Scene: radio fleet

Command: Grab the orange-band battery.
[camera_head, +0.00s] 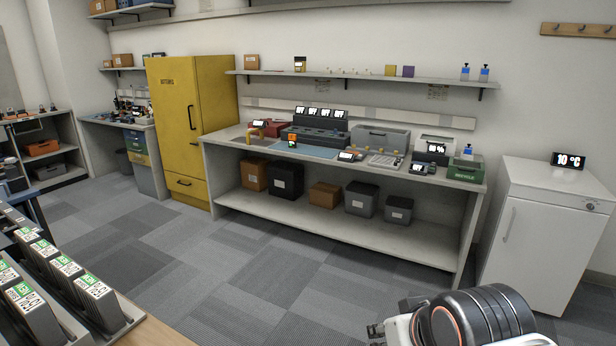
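No battery with a clear orange band can be made out at this distance. A small dark item with an orange patch (292,139) stands on the workbench, near the blue mat; I cannot tell whether it is a battery. Several dark grey blocks with green-and-white labels (66,267) stand in rows at the lower left; no orange band shows on them. My arm is folded at the bottom right. What seems to be part of my gripper (377,332) shows at the bottom edge, far from the bench; its fingers cannot be made out.
The long grey workbench (228,141) carries a dark charger-like rack (318,138), a grey case (380,136) and a green recycle box (465,168). Bins sit on its lower shelf. A yellow cabinet (215,120) and a white fridge (535,240) flank it. Carpet in front is clear.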

